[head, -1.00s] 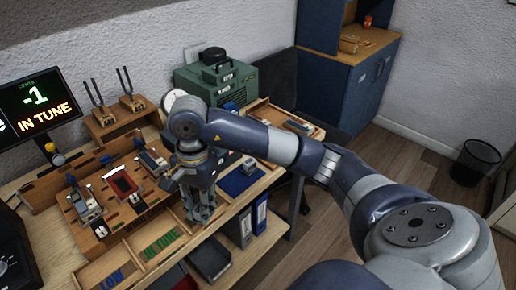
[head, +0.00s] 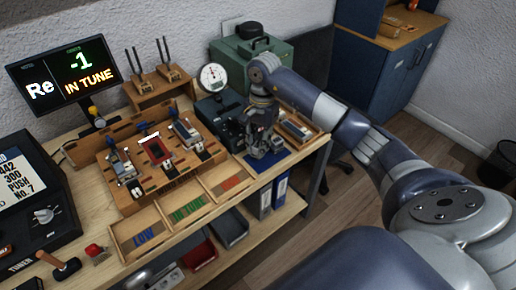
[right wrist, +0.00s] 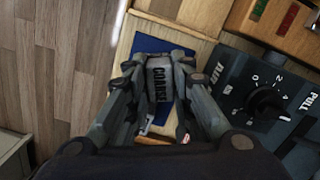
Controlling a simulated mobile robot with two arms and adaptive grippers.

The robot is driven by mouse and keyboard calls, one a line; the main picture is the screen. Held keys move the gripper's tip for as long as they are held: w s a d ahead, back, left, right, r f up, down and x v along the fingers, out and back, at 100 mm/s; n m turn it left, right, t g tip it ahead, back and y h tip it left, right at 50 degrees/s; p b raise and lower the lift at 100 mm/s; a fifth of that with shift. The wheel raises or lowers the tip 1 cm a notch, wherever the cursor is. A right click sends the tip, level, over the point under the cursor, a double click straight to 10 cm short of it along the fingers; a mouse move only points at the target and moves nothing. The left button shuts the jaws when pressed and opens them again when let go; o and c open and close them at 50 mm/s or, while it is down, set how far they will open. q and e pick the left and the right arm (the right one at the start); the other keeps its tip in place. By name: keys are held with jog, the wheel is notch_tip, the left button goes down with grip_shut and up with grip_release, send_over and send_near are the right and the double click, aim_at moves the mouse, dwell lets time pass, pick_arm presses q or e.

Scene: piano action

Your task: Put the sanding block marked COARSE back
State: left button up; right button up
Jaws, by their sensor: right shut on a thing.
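The sanding block marked COARSE (right wrist: 158,82) is grey with dark lettering and sits between the fingers of my right gripper (right wrist: 157,68) in the right wrist view. The right gripper (head: 262,148) is shut on it over the blue mat (head: 283,161), at the right end of the bench in the head view. The mat also shows around the block in the right wrist view (right wrist: 150,46). I cannot tell whether the block touches the mat. In the head view the gripper hides the block. My left gripper is not in view.
A wooden tray (head: 316,136) with a greyish block lies just right of the gripper. A dark dial device (right wrist: 262,95) stands close beside it. A green case (head: 262,57) stands behind.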

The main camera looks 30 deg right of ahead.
notch_tip(320, 180, down, 2)
jog(key=shift+s+f+p, duration=0.15)
jog(key=shift+f+p, duration=0.05)
jog(key=shift+p, duration=0.1)
jog(key=shift+f, duration=0.15)
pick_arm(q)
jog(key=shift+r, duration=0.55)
pick_arm(e)
jog(key=shift+a, duration=0.1)
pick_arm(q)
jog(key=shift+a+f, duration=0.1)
pick_arm(e)
jog(key=shift+f, duration=0.1)
jog(key=shift+f+b, duration=0.15)
jog(key=shift+b, duration=0.15)
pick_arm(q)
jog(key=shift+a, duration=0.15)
pick_arm(e)
jog(key=o, duration=0.9)
jog(key=shift+o, duration=0.2)
